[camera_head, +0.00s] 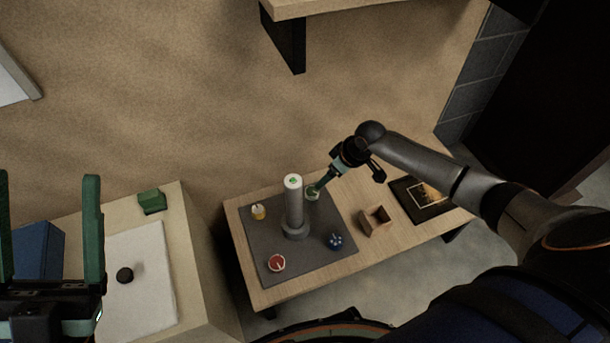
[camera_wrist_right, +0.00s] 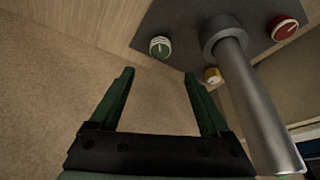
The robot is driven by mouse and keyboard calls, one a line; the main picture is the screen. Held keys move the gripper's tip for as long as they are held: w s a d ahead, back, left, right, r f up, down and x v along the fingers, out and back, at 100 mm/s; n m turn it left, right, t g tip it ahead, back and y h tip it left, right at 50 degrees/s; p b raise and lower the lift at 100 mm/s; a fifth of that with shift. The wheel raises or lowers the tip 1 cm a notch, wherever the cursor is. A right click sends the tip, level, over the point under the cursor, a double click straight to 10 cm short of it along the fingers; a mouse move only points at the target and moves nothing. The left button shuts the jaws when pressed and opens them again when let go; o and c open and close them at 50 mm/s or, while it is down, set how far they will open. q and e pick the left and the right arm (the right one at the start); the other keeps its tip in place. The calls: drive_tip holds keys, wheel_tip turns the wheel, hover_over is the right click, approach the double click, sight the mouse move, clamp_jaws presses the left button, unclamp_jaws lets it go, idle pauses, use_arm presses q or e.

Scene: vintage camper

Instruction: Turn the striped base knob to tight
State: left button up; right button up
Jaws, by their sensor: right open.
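The striped base knob looks to be the green knob with white stripes (camera_head: 313,194), at the back right of the grey mat (camera_head: 300,262). It also shows in the right wrist view (camera_wrist_right: 160,47), a little beyond and between the fingertips. My right gripper (camera_head: 319,185) is at this knob in the head view and partly covers it. In the wrist view its fingers (camera_wrist_right: 158,75) are apart with nothing between them. My left gripper (camera_head: 48,182) is open and empty at the far left, away from the mat. Any tight mark is too small to read.
A grey post (camera_head: 294,208) stands mid-mat, close to the green knob. A yellow knob (camera_head: 258,212), red knob (camera_head: 277,263) and blue dotted knob (camera_head: 335,241) surround it. A wooden box (camera_head: 375,222) and a dark framed panel (camera_head: 419,201) lie to the right.

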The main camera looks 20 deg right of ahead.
sight(313, 191)
drive_tip(key=b+x, duration=0.7)
drive_tip(key=x, duration=0.5)
drive_tip(key=shift+f+b, duration=0.25)
drive_tip(key=shift+b, duration=0.1)
drive_tip(key=shift+c, duration=0.4)
clamp_jaws()
